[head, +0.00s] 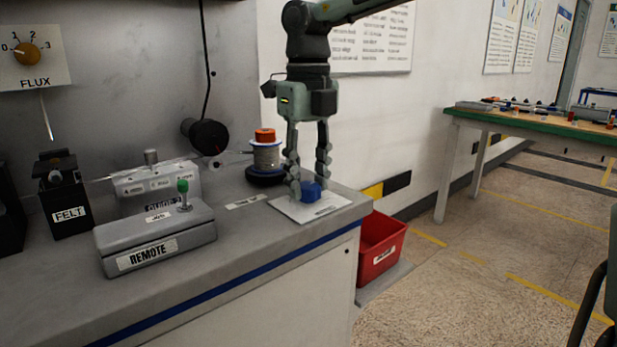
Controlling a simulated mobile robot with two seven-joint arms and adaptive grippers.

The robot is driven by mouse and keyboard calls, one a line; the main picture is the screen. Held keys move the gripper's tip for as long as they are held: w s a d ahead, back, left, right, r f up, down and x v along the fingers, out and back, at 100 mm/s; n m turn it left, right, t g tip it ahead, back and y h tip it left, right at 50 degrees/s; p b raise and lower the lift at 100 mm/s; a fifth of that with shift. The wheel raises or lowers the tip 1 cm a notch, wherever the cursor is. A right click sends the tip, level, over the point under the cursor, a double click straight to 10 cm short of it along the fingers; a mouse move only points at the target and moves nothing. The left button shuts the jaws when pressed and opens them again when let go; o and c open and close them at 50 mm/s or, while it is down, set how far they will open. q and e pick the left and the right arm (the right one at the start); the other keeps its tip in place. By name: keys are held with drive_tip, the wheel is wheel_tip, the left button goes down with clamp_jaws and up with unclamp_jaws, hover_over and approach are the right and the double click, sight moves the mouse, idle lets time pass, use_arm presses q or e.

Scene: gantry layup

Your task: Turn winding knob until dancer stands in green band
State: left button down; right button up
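My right gripper (308,184) points down over the white plate (290,210) at the bench's right end. No knob marked winding can be made out. No dancer or green band can be made out. My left gripper is not in view.
A grey REMOTE box (155,240) with a green-topped lever, a black FELT box (66,205) and a spool (266,155) stand on the grey bench (240,235). A red bin (380,250) stands beside it. A green-edged table (480,118) is further back; floor between is open.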

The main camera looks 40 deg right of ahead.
sight(308, 185)
drive_tip(key=shift+o, duration=1.4)
wheel_tip(308, 185, up, 12)
